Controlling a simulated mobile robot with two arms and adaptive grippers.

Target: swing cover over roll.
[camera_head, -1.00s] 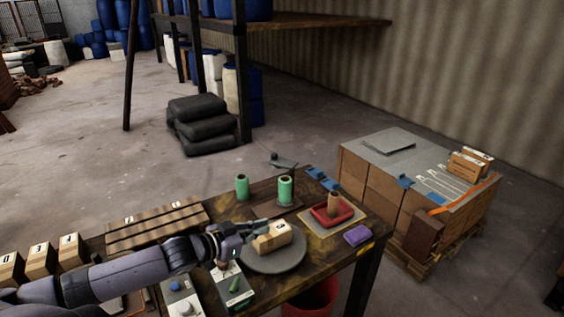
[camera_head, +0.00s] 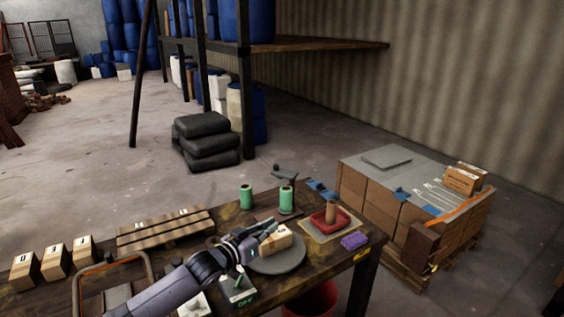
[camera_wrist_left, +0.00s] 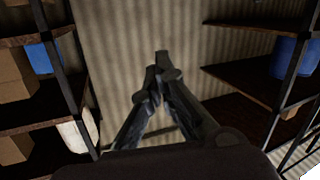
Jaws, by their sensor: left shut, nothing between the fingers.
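Two green rolls stand upright at the back of the wooden table, a left one (camera_head: 246,197) and a right one (camera_head: 286,200). A small dark grey piece (camera_head: 285,174), possibly the cover, shows just behind the right roll; it is not over either roll. Its mount is too small to make out. My left gripper (camera_head: 271,224) is shut and empty, in front of the rolls and above or beside a tan block (camera_head: 280,240) on a grey round plate (camera_head: 277,264). In the left wrist view its fingers (camera_wrist_left: 161,65) meet at the tips. My right gripper is out of view.
A slatted wooden piece (camera_head: 165,230) and several lettered blocks (camera_head: 54,262) lie left. A loaded pallet (camera_head: 408,280) stands beyond the table.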

